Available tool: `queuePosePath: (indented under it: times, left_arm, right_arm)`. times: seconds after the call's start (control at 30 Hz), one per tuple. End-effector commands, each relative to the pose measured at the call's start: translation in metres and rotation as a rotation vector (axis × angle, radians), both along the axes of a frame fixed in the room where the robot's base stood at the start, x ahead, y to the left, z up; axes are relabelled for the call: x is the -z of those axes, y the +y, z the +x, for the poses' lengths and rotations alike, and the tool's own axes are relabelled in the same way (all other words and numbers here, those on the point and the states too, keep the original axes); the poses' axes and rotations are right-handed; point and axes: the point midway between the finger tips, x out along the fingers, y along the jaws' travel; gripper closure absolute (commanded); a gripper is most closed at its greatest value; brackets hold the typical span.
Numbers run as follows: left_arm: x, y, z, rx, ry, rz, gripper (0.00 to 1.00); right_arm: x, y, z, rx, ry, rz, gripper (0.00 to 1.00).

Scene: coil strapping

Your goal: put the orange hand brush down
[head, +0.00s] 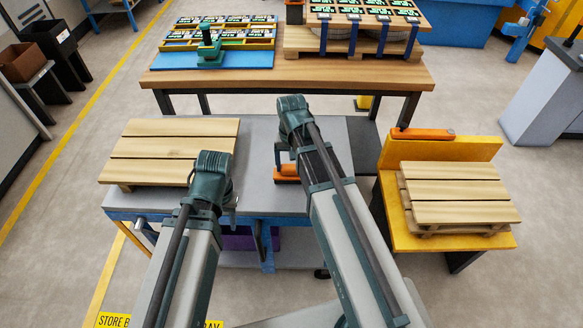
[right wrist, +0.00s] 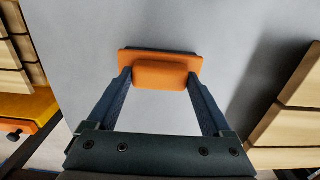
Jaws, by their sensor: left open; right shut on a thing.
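The orange hand brush (right wrist: 160,75) sits between the two fingers of my right gripper (right wrist: 160,85), which is shut on it. In the head view the brush (head: 287,173) shows beside my right forearm, over the grey top of the cart (head: 262,140). The brush is at or just above that top; I cannot tell whether it touches. My right gripper (head: 281,158) is mostly hidden by its own arm there. My left gripper (head: 232,201) is open near the cart's front edge, largely hidden behind its wrist, with nothing seen in it.
A wooden pallet (head: 168,152) lies on the cart's left. Another pallet (head: 458,192) rests on a yellow stand (head: 400,222) at right, with an orange item (head: 422,134) on its back edge. A wooden workbench (head: 290,72) stands behind. Grey cart top is free between the arms.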

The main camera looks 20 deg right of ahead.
Motion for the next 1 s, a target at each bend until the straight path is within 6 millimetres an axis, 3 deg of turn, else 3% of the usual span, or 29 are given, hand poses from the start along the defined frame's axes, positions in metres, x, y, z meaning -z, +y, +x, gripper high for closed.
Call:
queuePosePath:
  times: [0.27, 0.3, 0.37, 0.73, 1.0]
  left_arm:
    - [0.004, 0.0, 0.0, 0.0, 0.0, 0.0, 0.5]
    - [0.002, 0.0, 0.0, 0.0, 0.0, 0.0, 0.5]
    - [0.002, 0.0, 0.0, 0.0, 0.0, 0.0, 0.5]
    - [-0.002, 0.0, 0.0, 0.0, 0.0, 0.0, 0.5]
    - [-0.026, 0.0, 0.0, 0.0, 0.0, 0.0, 0.5]
  right_arm:
    - [0.004, 0.0, 0.0, 0.0, 0.0, 0.0, 0.68]
    - [0.002, 0.0, 0.0, 0.0, 0.0, 0.0, 0.08]
    - [0.002, 0.0, 0.0, 0.0, 0.0, 0.0, 0.0]
    - [-0.002, 0.0, 0.0, 0.0, 0.0, 0.0, 0.0]
    - [-0.026, 0.0, 0.0, 0.0, 0.0, 0.0, 0.0]
